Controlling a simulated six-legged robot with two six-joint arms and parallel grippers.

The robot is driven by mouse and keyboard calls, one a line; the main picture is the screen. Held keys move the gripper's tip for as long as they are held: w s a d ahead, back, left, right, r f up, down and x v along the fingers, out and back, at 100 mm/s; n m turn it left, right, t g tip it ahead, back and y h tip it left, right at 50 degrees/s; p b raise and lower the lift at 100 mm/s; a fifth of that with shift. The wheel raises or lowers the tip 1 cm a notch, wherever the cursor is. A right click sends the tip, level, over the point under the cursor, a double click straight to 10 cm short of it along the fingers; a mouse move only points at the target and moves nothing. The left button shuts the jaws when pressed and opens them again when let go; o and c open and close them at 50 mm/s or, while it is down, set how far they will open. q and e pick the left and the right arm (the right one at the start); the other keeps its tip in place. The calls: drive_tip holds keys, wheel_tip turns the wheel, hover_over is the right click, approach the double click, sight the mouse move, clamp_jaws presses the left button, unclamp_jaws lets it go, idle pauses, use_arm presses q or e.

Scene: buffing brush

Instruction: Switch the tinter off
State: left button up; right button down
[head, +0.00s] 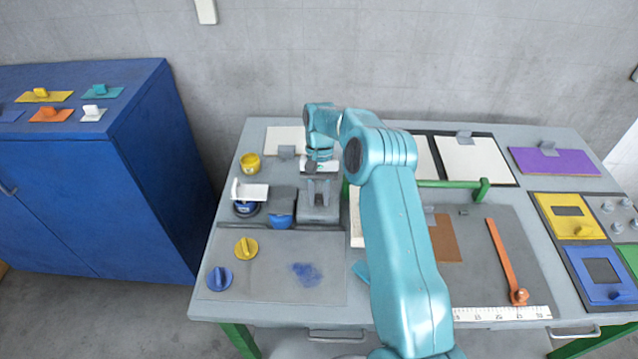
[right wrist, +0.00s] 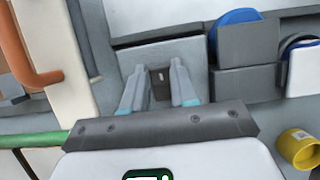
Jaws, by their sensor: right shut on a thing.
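A grey block-shaped device (head: 320,214), which looks like the tinter, stands at the middle left of the table, behind the grey mat. My right gripper (head: 321,190) reaches down over it. In the right wrist view the two fingers (right wrist: 159,88) stand on either side of a narrow grey part (right wrist: 160,76) with a small dark slot. The gripper is shut on this part of the tinter. I cannot tell from the frames whether it is a switch or which way it is set. My left gripper is not in view.
A green rail (head: 450,184) runs to the right. A blue cabinet (head: 85,205) stands left.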

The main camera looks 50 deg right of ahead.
sight(320, 195)
drive_tip(key=shift+d+r, duration=0.1)
idle(0.3)
drive_tip(key=c, duration=0.9)
unclamp_jaws()
drive_tip(key=shift+p+v, duration=0.35)
drive_tip(key=shift+v, duration=3.4)
drive_tip(key=shift+w+d, duration=0.1)
drive_tip(key=shift+w, duration=0.05)
